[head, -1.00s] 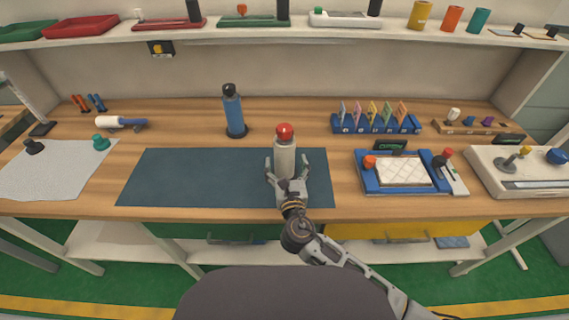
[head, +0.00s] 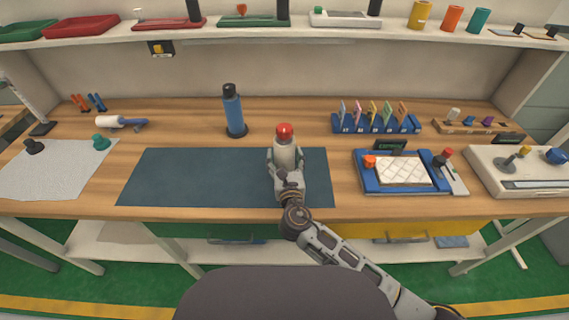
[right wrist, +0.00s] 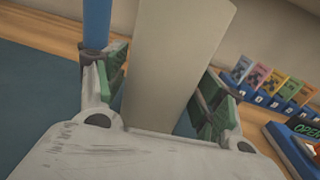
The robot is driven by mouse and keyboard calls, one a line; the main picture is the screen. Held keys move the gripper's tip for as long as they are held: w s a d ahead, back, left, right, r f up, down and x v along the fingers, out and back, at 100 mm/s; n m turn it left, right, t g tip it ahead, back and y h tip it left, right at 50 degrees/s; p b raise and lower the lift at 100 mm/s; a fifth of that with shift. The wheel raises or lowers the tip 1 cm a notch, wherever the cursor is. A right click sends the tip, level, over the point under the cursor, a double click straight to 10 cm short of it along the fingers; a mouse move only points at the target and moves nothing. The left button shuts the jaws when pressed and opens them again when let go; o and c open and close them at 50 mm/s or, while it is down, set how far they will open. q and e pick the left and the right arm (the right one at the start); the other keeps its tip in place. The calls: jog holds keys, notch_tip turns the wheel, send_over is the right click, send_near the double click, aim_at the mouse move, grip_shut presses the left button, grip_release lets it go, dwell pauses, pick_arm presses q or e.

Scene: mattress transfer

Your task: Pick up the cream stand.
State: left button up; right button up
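The cream stand (head: 285,153) is an upright pale cylinder with a red top, on the right part of the dark blue mat (head: 200,178). My right gripper (head: 285,165) reaches in from the front, with a finger on each side of it. In the right wrist view the stand (right wrist: 178,60) fills the space between the green finger pads, which lie against its sides. The gripper (right wrist: 165,75) looks shut on it. The gripper hides the stand's foot, so I cannot tell whether it touches the mat. My left gripper is not in view.
A blue bottle-like stand (head: 233,113) with a black top is behind and to the left. A blue tray (head: 405,186) with a white quilted pad lies to the right. A blue card rack (head: 375,126) stands behind it. The mat's left part is clear.

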aim_at(285, 137)
jog(key=c, duration=0.9)
jog(key=shift+c, duration=1.4)
jog(key=shift+r, duration=0.15)
grip_shut()
jog(key=shift+r, duration=0.6)
notch_tip(285, 137, up, 7)
jog(key=shift+r+p, duration=0.1)
jog(key=shift+p, duration=0.75)
jog(key=shift+r, duration=0.55)
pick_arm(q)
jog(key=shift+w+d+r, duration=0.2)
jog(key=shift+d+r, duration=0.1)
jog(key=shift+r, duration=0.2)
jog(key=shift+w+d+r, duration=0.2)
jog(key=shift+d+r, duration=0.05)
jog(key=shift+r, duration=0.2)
pick_arm(e)
jog(key=shift+r, duration=0.25)
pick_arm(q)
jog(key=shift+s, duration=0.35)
